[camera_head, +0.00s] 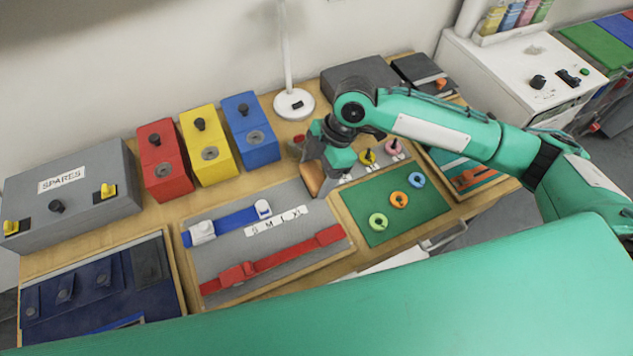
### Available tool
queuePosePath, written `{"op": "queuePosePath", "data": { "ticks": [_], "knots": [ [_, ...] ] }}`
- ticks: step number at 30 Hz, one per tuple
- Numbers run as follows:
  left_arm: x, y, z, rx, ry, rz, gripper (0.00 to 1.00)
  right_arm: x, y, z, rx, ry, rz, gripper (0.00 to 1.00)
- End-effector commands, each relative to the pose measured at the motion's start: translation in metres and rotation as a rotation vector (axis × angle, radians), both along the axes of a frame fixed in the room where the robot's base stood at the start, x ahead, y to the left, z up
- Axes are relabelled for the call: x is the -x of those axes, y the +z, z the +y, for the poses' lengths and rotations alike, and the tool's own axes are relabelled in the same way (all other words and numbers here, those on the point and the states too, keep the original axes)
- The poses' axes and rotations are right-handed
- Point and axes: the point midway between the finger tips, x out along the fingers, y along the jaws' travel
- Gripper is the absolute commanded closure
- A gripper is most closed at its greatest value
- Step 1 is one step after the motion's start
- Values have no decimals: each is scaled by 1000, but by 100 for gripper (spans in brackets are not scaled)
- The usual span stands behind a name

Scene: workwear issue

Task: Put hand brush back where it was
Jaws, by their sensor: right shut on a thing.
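My right gripper (325,168) comes in from the right and is shut on a brown, wood-coloured thing, which looks like the hand brush (314,182). It is held at the back right of the grey mat (213,268), near the green mat. The gripper hides most of the brush, and I cannot tell whether it touches the surface below. My left gripper is not in view.
Red (163,165), yellow (208,148) and blue (251,130) boxes stand behind the grey mat, beside a lamp (294,104). A blue belt (232,222) and a red belt (285,258) lie on that mat. The green mat (365,232) holds coloured rings.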

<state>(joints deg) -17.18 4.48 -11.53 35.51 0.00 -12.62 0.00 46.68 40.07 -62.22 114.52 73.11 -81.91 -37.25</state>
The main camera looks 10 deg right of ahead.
Motion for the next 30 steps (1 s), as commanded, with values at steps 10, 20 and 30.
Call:
{"op": "queuePosePath", "data": {
  "ticks": [10,20,30],
  "knots": [
    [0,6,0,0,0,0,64,1,-33,0,1,-2,4,46],
    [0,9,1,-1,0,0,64,0,-59,0,0,1,-1,46],
    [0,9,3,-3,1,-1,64,0,-61,0,0,0,0,6]
  ]
}}
